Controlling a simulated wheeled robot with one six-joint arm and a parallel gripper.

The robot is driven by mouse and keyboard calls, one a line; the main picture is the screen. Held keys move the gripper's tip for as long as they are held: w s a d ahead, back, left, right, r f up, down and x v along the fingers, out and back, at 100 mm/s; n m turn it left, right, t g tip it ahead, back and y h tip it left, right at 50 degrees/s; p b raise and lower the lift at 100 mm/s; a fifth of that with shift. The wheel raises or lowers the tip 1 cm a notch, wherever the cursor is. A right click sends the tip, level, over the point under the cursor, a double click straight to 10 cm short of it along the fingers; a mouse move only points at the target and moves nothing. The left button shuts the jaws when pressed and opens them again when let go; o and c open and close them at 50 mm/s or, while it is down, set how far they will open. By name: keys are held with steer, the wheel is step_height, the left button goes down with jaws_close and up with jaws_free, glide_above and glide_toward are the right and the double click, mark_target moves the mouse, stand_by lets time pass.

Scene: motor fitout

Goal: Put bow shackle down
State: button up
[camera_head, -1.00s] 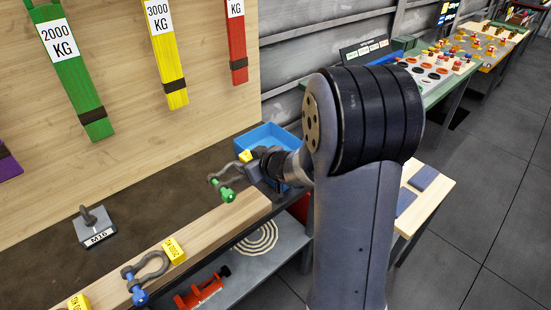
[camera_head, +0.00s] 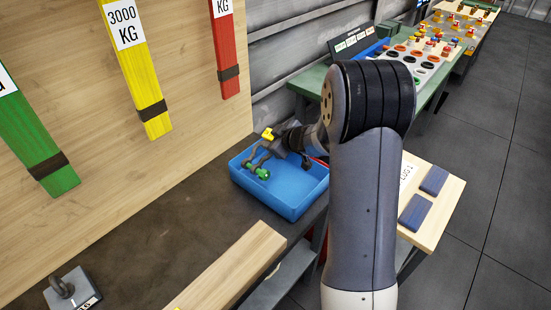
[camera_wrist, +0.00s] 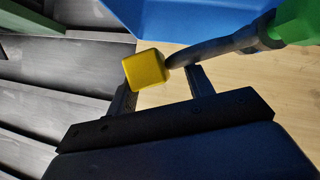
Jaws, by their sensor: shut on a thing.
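The bow shackle (camera_head: 250,160) is grey with a green pin and a yellow tag (camera_head: 267,134). My gripper (camera_head: 276,147) is shut on it, near the tag end. The shackle hangs over the left part of a blue tray (camera_head: 305,206); whether it touches the tray floor I cannot tell. In the wrist view the yellow tag (camera_wrist: 146,69) lies between the fingers, with the grey bow (camera_wrist: 222,47) and green pin (camera_wrist: 298,22) to the upper right. A blue tray wall (camera_wrist: 190,18) shows behind them.
A wooden beam (camera_head: 225,272) lies on the dark bench in front of the tray. A grey block with a hook (camera_head: 70,290) stands at the lower left. Coloured slings hang on the wooden panel (camera_head: 185,60). A light table with blue pads (camera_head: 415,212) is at right.

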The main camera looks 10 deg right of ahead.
steer(key=shift+f+b, duration=0.65)
steer(key=shift+f, duration=1.8)
steer(key=shift+f, duration=0.15)
steer(key=o, duration=1.6)
steer(key=shift+c, duration=0.2)
steer(key=v, duration=1.2)
steer(key=shift+p, duration=0.45)
steer(key=shift+a, duration=0.1)
